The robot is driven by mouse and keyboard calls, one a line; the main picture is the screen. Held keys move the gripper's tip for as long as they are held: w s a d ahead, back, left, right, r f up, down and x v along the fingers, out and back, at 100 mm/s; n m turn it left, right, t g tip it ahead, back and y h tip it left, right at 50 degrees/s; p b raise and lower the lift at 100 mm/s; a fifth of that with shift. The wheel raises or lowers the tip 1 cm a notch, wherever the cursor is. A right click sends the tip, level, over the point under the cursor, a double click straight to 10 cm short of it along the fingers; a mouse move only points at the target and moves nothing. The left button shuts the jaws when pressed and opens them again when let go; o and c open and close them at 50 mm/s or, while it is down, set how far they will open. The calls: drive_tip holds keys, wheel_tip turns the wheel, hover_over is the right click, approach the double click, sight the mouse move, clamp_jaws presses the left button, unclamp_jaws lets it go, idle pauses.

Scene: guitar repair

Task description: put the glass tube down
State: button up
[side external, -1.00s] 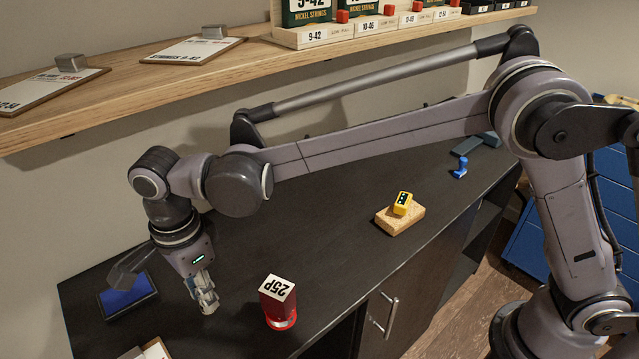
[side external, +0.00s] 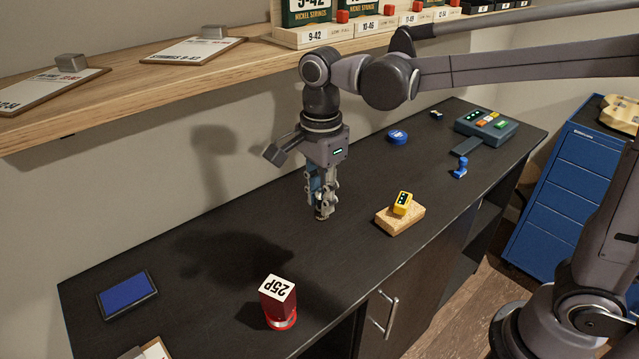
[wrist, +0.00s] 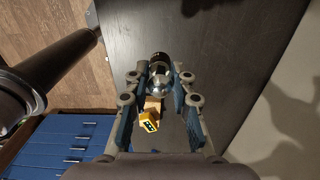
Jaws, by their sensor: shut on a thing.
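My gripper (side external: 322,196) is shut on the glass tube (wrist: 159,66), which shows as a small, shiny, clear and grey piece between the fingertips in the wrist view. In the side view the fingers largely hide the tube. My gripper points down over the middle of the dark bench top (side external: 220,225), left of the wooden block. Its shadow falls apart from it, down and left on the bench. I cannot tell how wide the gap below the tube is.
A yellow device (side external: 403,203) sits on a wooden block (side external: 400,220) to the right. A red 25P block (side external: 278,297) stands near the front edge. A blue pad (side external: 127,295) lies at left. A blue round tin (side external: 397,136) is farther back. The bench around my gripper is clear.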

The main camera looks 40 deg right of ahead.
drive_tip(key=s+d+n, duration=0.2)
drive_tip(key=d+n, duration=0.1)
drive_tip(key=d, duration=1)
drive_tip(key=w+a+f, duration=0.1)
drive_tip(key=a+f, duration=0.1)
drive_tip(key=a, duration=0.1)
drive_tip(key=a+f, duration=0.3)
drive_tip(key=a, duration=0.1)
drive_tip(key=w+a+f, duration=0.1)
drive_tip(key=a+f, duration=0.2)
drive_tip(key=a, duration=0.1)
drive_tip(key=shift+w, duration=0.3)
drive_tip(key=shift+f, duration=1.95)
drive_tip(key=shift+f, duration=0.15)
drive_tip(key=o, duration=0.9)
drive_tip(key=shift+c, duration=0.2)
